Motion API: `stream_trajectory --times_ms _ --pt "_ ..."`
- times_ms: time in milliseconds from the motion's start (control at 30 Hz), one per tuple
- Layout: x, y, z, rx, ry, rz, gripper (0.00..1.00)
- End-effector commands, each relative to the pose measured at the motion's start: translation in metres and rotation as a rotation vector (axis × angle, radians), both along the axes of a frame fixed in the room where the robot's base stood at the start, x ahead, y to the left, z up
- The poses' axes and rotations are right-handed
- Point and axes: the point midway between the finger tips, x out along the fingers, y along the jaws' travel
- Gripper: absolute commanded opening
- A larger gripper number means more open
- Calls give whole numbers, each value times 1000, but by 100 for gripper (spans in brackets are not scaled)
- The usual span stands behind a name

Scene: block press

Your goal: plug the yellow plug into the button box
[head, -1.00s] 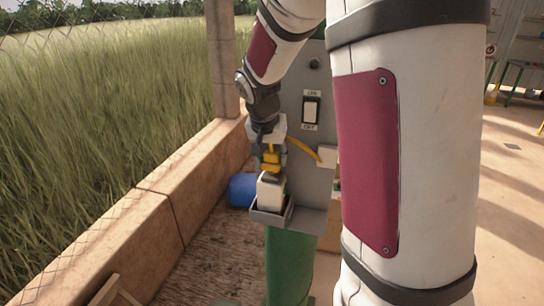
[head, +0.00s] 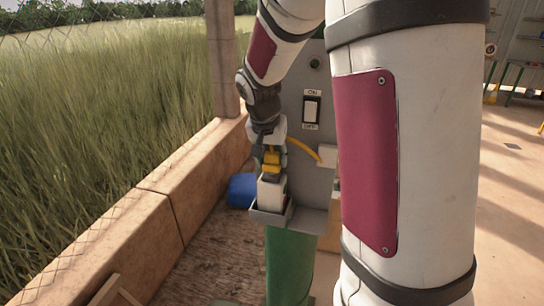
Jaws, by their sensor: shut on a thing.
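The yellow plug (head: 271,161) is between the fingers of my gripper (head: 271,156), which is shut on it. The plug points down and sits right on top of a white box (head: 271,192), apparently the button box. The two look in contact, but the fingers partly hide the joint, so I cannot tell how deep the plug sits. The box stands upright in a small grey tray (head: 270,218) on the front of a grey panel. A yellow cable (head: 304,148) runs from the plug to a pale block (head: 328,155) on the panel.
A blue object (head: 242,190) lies behind. My arm hides the panel's right side.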

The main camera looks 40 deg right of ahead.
Motion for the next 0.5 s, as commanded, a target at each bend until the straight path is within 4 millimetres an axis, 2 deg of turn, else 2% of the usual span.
stream_trajectory --times_ms 433,467,500 --pt "0 0 -8 0 0 0 15" --pt "0 0 -8 0 0 0 44" --pt "0 0 -8 0 0 0 53"
